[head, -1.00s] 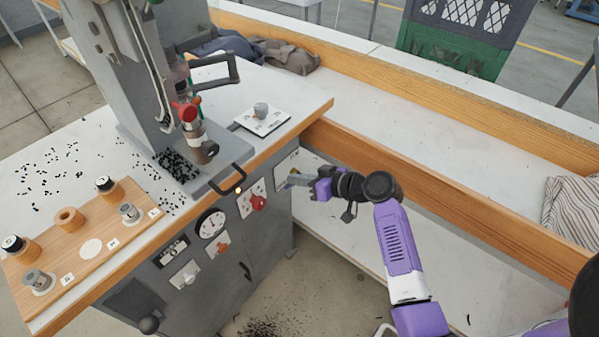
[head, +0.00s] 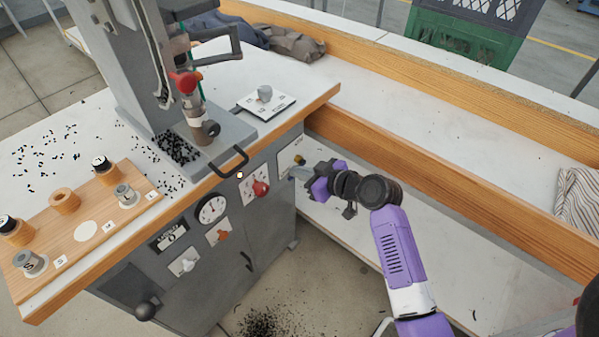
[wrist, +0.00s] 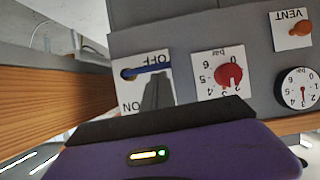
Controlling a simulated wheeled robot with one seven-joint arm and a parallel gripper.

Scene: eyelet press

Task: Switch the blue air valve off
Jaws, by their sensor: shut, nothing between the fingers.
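The blue air valve lever (wrist: 150,69) shows in the wrist view on a white plate (wrist: 133,92) marked OFF and ON. The lever lies roughly level in that picture, from its brass-coloured pivot along the OFF word; ON is at the plate's other end. My gripper (wrist: 156,92) is shut and empty, its grey fingertips just below the lever's free end in the wrist view. I cannot tell whether they touch it. In the head view my gripper (head: 299,173) is at the valve plate (head: 288,157) on the cabinet's right end; the lever is not clear there.
A red pressure knob (wrist: 229,75), an orange VENT knob (wrist: 301,28) and a gauge (wrist: 297,89) sit beside the valve. The wooden bench edge (head: 420,190) runs close along the arm. A black handle (head: 228,162) juts out above the panel.

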